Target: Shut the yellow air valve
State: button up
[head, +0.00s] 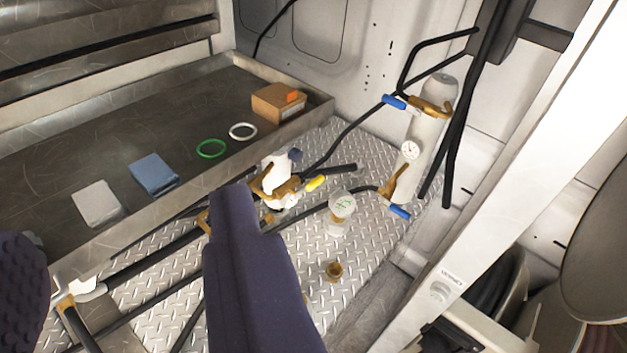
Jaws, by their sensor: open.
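The yellow valve handle (317,183) is small and sits at the right side of a brass fitting (285,188) under a white canister (275,170), beyond the tray's front edge. The handle points up and to the right in the picture. My gripper (125,218) shows as two dark purple fingers spread wide, with nothing held between them. The right finger's tip is to the left of the brass fitting and hides part of the hoses and floor behind it. The handle lies to the right of both fingers, apart from them.
A clear cup (341,212) and brass piece (334,270) are on the tread-plate floor. A grey cylinder (426,135) with blue-handled valves and black hoses stands right.

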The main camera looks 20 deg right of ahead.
aim_at(317, 180)
jog(key=i+l, duration=0.1)
jog(key=l, duration=0.35)
jog(key=i+l+u, duration=0.15)
jog(key=l, duration=0.3)
jog(key=i+l, duration=0.1)
jog(key=l, duration=0.3)
jog(key=i+l+u, duration=0.1)
jog(key=l, duration=0.35)
jog(key=j+z, duration=0.4)
jog(key=j, duration=0.3)
